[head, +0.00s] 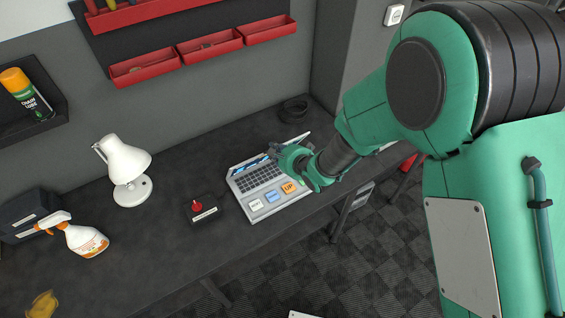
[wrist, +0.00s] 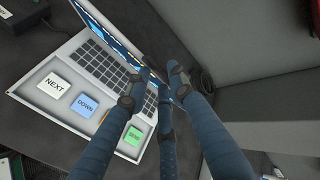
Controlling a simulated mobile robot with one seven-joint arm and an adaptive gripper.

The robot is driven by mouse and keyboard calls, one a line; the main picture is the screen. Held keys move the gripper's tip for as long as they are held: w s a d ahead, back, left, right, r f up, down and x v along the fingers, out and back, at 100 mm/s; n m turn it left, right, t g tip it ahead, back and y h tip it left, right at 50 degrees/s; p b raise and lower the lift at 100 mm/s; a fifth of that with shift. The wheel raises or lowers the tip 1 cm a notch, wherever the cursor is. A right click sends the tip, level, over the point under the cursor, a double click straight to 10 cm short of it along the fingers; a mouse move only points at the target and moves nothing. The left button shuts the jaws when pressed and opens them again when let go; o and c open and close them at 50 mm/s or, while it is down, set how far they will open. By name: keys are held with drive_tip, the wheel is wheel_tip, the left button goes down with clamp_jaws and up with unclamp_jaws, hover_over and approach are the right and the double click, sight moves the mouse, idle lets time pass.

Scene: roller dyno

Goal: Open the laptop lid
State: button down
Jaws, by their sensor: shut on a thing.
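The grey laptop (head: 247,205) lies on the dark bench with its keyboard and large labelled keys showing. Its lid (head: 250,162) is raised at the back, and part of the lit blue screen shows in the wrist view (wrist: 103,30). My gripper (head: 284,160) is at the right part of the lid. In the wrist view, the fingers of my gripper (wrist: 158,75) are on both sides of the lid's edge, shut on it. The fingers cover part of the keyboard and screen, so the exact contact is partly hidden.
A red-buttoned box (head: 203,208) stands left of the laptop. A white lamp (head: 128,165) and a spray bottle (head: 80,237) are farther left. A black cable coil (head: 293,109) lies behind the laptop. Red bins (head: 210,46) hang on the wall. Bench between lamp and laptop is mostly clear.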

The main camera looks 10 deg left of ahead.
drive_tip(key=w+a+r+p, duration=0.3)
drive_tip(key=w+a+r, duration=0.1)
drive_tip(key=w+a, duration=0.3)
drive_tip(key=shift+w+r, duration=0.15)
drive_tip(key=shift+r, duration=0.1)
drive_tip(key=c, duration=2)
unclamp_jaws()
drive_tip(key=shift+f, duration=0.3)
drive_tip(key=shift+c, duration=0.2)
drive_tip(key=shift+s+d, duration=0.15)
drive_tip(key=shift+s, duration=0.1)
drive_tip(key=v, duration=1.1)
drive_tip(key=shift+r, duration=0.4)
drive_tip(key=shift+s+d, duration=0.1)
drive_tip(key=shift+c, duration=0.3)
